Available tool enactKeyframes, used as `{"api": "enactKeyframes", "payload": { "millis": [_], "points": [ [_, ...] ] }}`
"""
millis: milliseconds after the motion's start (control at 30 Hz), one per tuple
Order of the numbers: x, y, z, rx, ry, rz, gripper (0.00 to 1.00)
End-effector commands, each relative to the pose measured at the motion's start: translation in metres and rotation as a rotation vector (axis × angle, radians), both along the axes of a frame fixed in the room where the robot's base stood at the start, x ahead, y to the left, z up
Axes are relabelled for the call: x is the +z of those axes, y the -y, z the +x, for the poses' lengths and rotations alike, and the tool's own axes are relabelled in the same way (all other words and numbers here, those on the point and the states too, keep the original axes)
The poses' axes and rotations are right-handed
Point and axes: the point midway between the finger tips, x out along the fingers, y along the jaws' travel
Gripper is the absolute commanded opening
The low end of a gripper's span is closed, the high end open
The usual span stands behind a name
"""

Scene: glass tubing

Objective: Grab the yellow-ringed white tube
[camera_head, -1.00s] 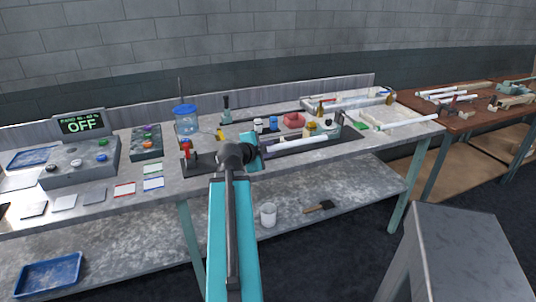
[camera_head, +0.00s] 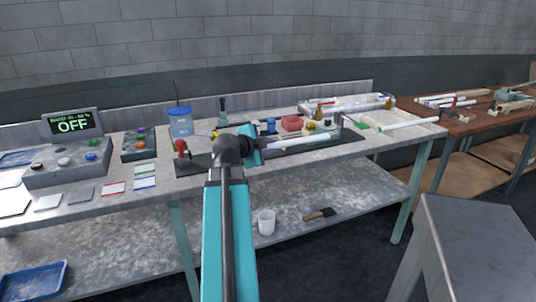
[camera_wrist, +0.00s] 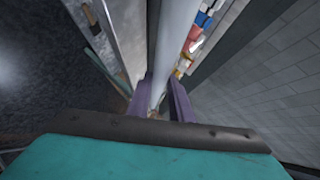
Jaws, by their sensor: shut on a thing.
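My gripper (camera_wrist: 161,98) shows two purple fingers in the wrist view, one on each side of a long white tube (camera_wrist: 175,38). It is shut on this tube, which runs away from the fingers to the top of the picture. In the head view the white tube (camera_head: 300,140) sticks out to the right from my gripper (camera_head: 260,147), over the dark mat on the bench. My turquoise wrist hides its left end. I cannot make out a yellow ring on it. I cannot tell whether the tube touches anything below.
A blue-lidded jar (camera_head: 181,122) and a red-topped stand (camera_head: 182,151) are left of my wrist. A red block (camera_head: 291,123) and small bottles stand behind the tube. More white tubes (camera_head: 408,124) lie to the right. A grey stool (camera_head: 475,240) stands in front.

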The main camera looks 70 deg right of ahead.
Motion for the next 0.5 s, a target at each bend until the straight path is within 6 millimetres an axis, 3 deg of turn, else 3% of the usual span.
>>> {"api": "enactKeyframes", "payload": {
  "millis": [500],
  "points": [
    [-0.0036, -0.0084, -0.0049, 0.008, 0.001, 0.000, 0.00]
  ]
}}
